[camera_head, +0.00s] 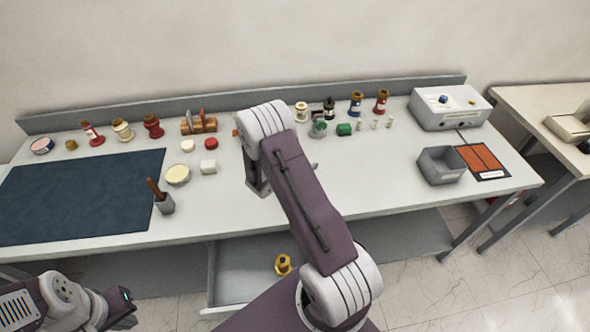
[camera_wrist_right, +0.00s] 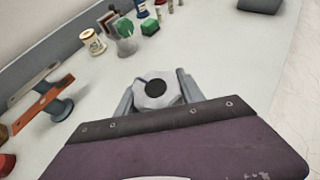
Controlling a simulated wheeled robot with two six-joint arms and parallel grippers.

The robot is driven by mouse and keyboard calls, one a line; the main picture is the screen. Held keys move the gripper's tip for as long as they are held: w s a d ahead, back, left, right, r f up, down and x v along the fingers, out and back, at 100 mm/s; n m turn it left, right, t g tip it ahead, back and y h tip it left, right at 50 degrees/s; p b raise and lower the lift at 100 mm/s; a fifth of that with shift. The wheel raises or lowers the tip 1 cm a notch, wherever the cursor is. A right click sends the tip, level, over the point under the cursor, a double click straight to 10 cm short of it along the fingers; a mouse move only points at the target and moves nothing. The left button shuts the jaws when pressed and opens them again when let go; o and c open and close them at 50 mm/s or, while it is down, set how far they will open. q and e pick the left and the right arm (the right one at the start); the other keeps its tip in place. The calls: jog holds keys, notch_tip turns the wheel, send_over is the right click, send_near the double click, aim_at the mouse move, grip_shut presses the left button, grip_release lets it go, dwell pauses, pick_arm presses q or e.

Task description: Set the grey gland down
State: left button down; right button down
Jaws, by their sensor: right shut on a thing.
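The grey gland (camera_wrist_right: 170,100) is a pale grey ring-like part with a dark round centre. It sits between the fingers of my right gripper (camera_wrist_right: 157,92) in the right wrist view, shut on it. The light grey tabletop shows beyond it; I cannot tell whether the gland touches it. In the head view my right arm hides the gland and most of the right gripper. My left gripper (camera_head: 124,308) is at the bottom left of the head view, in front of the table and away from the parts; its jaws cannot be made out.
A dark blue mat (camera_head: 85,190) covers the table's left. Several bushings and small parts stand along the back. A grey bin (camera_head: 436,168), an orange-panelled mat (camera_head: 482,158) and a white box (camera_head: 450,108) are at right. An open drawer (camera_head: 240,285) hangs below the front edge.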

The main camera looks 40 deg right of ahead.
jog(key=s+d+r+b, duration=0.1)
jog(key=s+d+r, duration=0.2)
jog(key=s, duration=0.3)
jog(key=shift+s+r, duration=0.4)
jog(key=shift+r, duration=0.3)
